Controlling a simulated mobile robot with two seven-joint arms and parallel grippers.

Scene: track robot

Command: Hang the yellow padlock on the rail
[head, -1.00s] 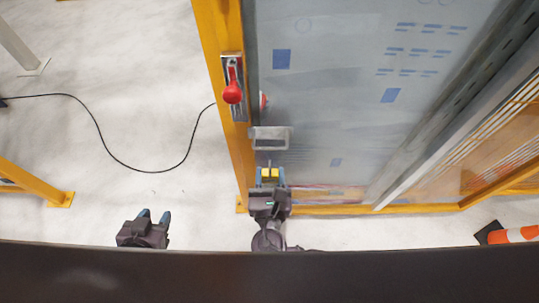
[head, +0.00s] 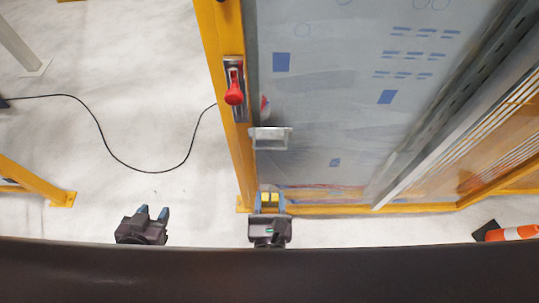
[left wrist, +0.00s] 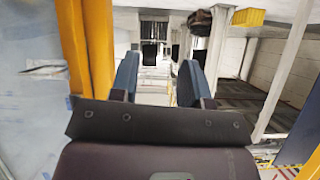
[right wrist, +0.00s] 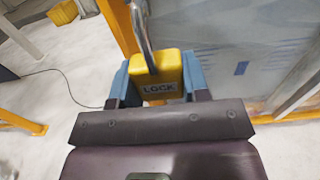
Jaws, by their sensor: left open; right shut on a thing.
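The yellow padlock (right wrist: 158,78), marked LOCK, is held between the blue fingertips of my right gripper (right wrist: 157,85). I cannot tell whether this bracket is the rail. My left gripper (head: 153,213) is open and empty to the left; its spread fingers also show in the left wrist view (left wrist: 160,78).
A yellow post (head: 223,100) carries a red handle (head: 234,92) on a metal plate. A grey panel (head: 330,110) stands right of it. A black cable (head: 105,140) lies on the pale floor at left. An orange-white cone (head: 512,233) lies at lower right.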

